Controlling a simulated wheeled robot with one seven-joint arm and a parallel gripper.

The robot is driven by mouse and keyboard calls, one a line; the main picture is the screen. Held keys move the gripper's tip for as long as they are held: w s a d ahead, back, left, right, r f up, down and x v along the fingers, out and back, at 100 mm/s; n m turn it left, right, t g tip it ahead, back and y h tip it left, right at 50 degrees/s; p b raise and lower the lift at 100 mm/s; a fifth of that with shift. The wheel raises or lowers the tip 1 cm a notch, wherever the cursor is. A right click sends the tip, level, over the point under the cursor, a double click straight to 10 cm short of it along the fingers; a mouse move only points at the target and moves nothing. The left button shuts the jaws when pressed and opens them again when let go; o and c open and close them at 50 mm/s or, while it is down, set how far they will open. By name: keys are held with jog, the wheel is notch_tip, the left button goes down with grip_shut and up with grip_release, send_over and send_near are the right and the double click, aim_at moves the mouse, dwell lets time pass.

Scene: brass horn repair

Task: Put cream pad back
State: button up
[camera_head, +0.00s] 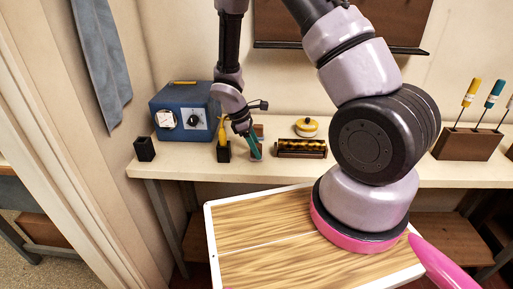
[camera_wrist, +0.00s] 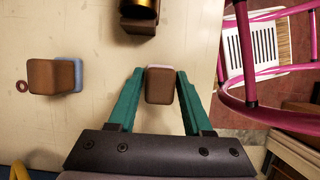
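The cream pad (camera_wrist: 160,67) shows as a thin pale strip under a brown block (camera_wrist: 160,91) in the wrist view. Most of the pad is hidden by the block. My gripper (camera_wrist: 160,72) has its two green fingers on either side of this block. A narrow gap shows beside the block, widest towards the near side, so the fingers look open around it. In the head view my gripper (camera_head: 255,152) is low over the bench with its fingers pointing down, and the block between them is not clearly seen.
A similar brown block (camera_wrist: 50,77) with a blue pad (camera_wrist: 78,75) stands to the left on the bench (camera_wrist: 55,135). A small dark cup (camera_head: 223,151), a blue box (camera_head: 185,112), a brown rack (camera_head: 301,148) and a yellow pot (camera_head: 306,127) are near my gripper.

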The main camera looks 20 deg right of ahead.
jog(key=shift+o, duration=0.5)
jog(key=shift+r, duration=0.25)
notch_tip(320, 180, up, 20)
jog(key=a+m+t+y, duration=0.1)
jog(key=a+m+y, duration=0.1)
jog(key=m, duration=0.2)
jog(key=s+d+r+m+t+y, duration=0.2)
jog(key=s+d+r+m+t, duration=0.1)
jog(key=s+r+m, duration=0.4)
jog(key=s+d+r+m+t+y, duration=0.2)
jog(key=s+d+r+m+t, duration=0.2)
jog(key=r, duration=1)
jog(key=s+m, duration=0.3)
jog(key=shift+s+d+r+m+t, duration=0.3)
jog(key=shift+s+d, duration=0.05)
